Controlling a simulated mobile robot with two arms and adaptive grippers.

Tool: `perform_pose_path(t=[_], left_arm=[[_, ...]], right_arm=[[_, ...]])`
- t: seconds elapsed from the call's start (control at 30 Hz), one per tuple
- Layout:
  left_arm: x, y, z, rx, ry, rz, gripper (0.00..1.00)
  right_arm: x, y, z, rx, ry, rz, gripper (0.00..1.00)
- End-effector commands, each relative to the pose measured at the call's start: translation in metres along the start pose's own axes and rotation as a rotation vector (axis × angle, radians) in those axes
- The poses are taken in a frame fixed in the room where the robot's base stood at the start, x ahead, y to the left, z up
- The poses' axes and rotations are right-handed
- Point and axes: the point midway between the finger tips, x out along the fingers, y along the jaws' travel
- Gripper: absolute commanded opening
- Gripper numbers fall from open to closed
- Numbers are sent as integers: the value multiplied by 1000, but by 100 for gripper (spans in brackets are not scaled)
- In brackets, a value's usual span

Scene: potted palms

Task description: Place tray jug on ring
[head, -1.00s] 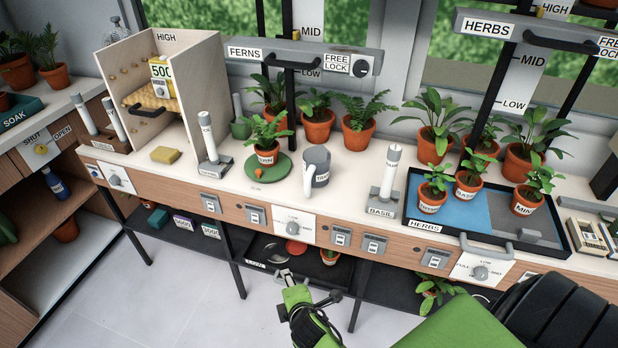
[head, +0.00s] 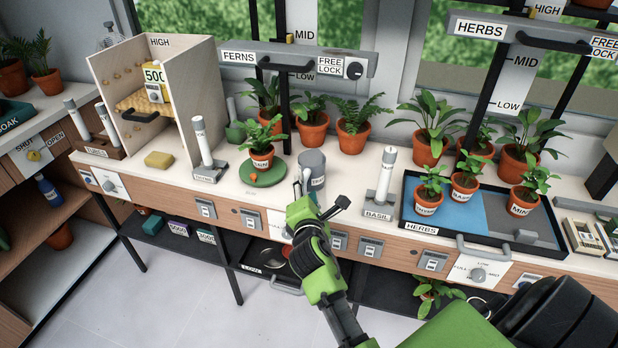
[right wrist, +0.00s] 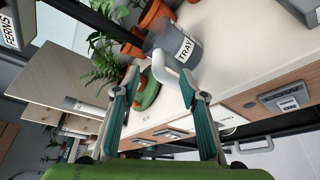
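The tray jug (head: 312,165) is a grey cylinder with a white handle, upright on the white counter. In the right wrist view the jug (right wrist: 172,42) shows its TRAY label, and its handle (right wrist: 163,68) points toward my fingers. My right gripper (head: 320,197) is over the counter's front edge, in front of the jug, and hides part of its lower side. In the right wrist view the gripper (right wrist: 158,84) is open, with the handle in line with the gap between its fingertips. I cannot make out a ring for sure. My left gripper is not in view.
A green disc (head: 277,178) with a potted plant (head: 262,156) stands left of the jug. A BASIL-labelled white tube (head: 385,174) stands to the right, beside the black HERBS tray (head: 408,230) with several pots. Fern pots (head: 352,137) stand behind. A yellow sponge (head: 159,159) lies far left.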

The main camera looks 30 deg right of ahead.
Motion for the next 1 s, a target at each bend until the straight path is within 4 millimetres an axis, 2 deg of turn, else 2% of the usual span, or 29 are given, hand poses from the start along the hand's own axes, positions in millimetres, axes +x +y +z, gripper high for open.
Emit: perform_pose_path(t=[0.17,0.4,0.53,0.73,0.77,0.9,1.0], left_arm=[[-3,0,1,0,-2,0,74],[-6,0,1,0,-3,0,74],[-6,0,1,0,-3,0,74],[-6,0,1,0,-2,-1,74],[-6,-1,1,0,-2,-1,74],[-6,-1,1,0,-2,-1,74],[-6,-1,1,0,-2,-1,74]], right_arm=[[14,1,2,1,0,-1,39],[47,0,4,1,1,0,39],[54,-1,4,2,1,0,39],[54,-1,4,1,1,0,39],[54,-1,4,1,1,0,37],[54,-1,4,1,1,0,0],[54,-2,3,2,2,-2,0]])
